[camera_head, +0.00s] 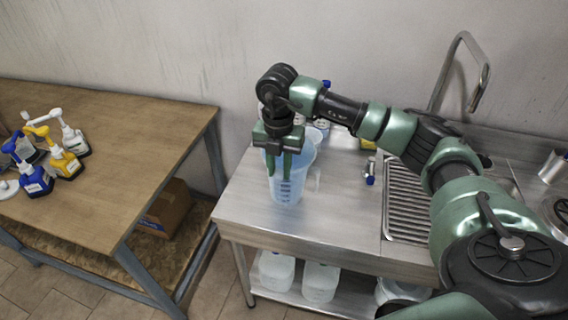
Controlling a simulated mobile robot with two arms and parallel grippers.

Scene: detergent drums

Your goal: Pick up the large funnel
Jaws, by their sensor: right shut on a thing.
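My right gripper (279,172) points down over the left part of the steel counter, its fingers shut on the light blue wide-mouthed piece that looks like the large funnel (303,154). Its rim shows to the right of the fingers. Directly below and overlapping it in the picture is a translucent blue measuring jug (287,192) with marks on its side, upright on the counter. I cannot tell whether the funnel's lower end is inside the jug or behind it. The gripper hides part of both. My left gripper is not in view.
The steel counter (335,225) has a ribbed drainer (405,205) and a tall tap (484,75) at right. A small blue-capped bottle (370,172) stands near the drainer. White jugs (320,282) stand on the lower shelf.

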